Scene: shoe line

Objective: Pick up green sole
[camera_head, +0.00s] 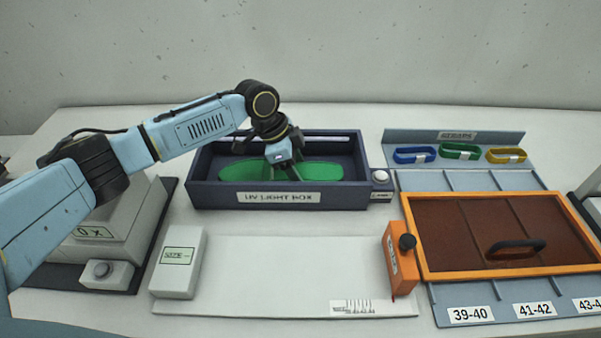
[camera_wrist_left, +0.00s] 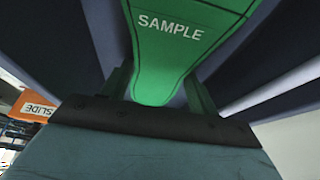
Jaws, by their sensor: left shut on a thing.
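The green sole (camera_head: 320,171) lies inside the dark blue UV light box (camera_head: 200,190), with its ends showing on both sides of my arm. My left gripper (camera_head: 287,168) reaches down into the box and is shut on the sole. In the left wrist view the green sole (camera_wrist_left: 165,50), marked "SAMPLE", sits between the two fingers of my left gripper (camera_wrist_left: 160,95). The head view partly hides the fingertips behind the wrist. My right gripper is not in view.
A white board (camera_head: 290,270) lies in front of the box, with an orange block (camera_head: 398,265) at its right end. An orange-framed brown lid (camera_head: 470,235) covers part of the compartments at right. Blue, green and yellow straps (camera_head: 460,152) lie behind it.

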